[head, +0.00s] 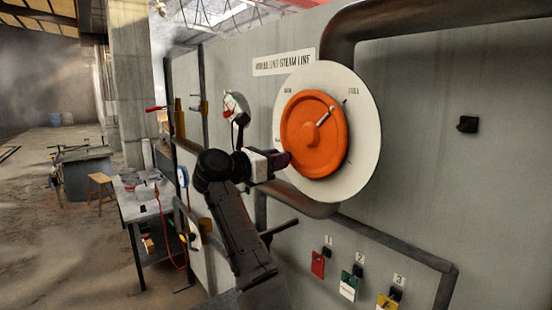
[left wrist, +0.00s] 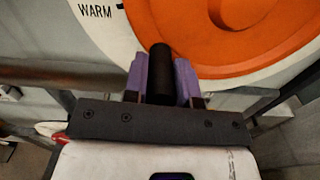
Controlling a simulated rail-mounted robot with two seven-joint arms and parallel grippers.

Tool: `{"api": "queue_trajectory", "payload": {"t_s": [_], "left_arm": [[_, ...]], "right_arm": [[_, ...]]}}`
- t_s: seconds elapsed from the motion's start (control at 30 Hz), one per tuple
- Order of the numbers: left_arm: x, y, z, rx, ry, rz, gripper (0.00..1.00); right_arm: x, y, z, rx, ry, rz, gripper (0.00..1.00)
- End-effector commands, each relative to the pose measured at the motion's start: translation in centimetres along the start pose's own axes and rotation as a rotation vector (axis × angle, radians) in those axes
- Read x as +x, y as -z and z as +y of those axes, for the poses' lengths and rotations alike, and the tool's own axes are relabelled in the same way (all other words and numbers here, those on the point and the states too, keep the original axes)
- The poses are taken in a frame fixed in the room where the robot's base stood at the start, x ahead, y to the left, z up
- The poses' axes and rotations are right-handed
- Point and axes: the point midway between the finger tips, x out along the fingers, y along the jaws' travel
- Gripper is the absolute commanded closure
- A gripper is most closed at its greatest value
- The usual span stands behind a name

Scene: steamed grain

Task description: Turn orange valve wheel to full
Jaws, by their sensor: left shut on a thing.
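The orange valve wheel (head: 312,145) is mounted on a round white dial plate (head: 362,150) on the grey panel. A pale pointer mark (head: 325,116) on the wheel points up and right, roughly toward the FULL label (head: 353,91). My left gripper (head: 286,160) is at the wheel's left edge. In the left wrist view its purple fingers (left wrist: 162,80) are shut on a black handle (left wrist: 160,62) at the wheel's rim. The wheel (left wrist: 235,35) and the WARM label (left wrist: 95,11) also show there. My right gripper is not in view.
A thick pipe (head: 400,17) runs above and behind the dial. Red, green and yellow tags (head: 348,287) hang under numbers at the lower right. A small gauge (head: 234,106) is left of the dial. A worktable (head: 130,207) stands at the left.

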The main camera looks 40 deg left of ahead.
Motion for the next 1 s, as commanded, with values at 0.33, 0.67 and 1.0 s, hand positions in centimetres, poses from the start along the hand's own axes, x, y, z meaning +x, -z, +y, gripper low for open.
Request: {"api": "queue_trajectory", "payload": {"t_s": [0.33,0.67,1.0], "left_arm": [[0.0,-0.2,-0.2,0.005,0.004,-0.002,1.00],[0.0,-0.2,-0.1,0.003,0.002,-0.002,0.49],[-1.4,0.0,-0.1,0.003,-0.001,-0.004,0.49]], "right_arm": [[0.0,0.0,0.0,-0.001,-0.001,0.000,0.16],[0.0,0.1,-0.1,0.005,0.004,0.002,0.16],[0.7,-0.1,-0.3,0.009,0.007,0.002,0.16]]}}
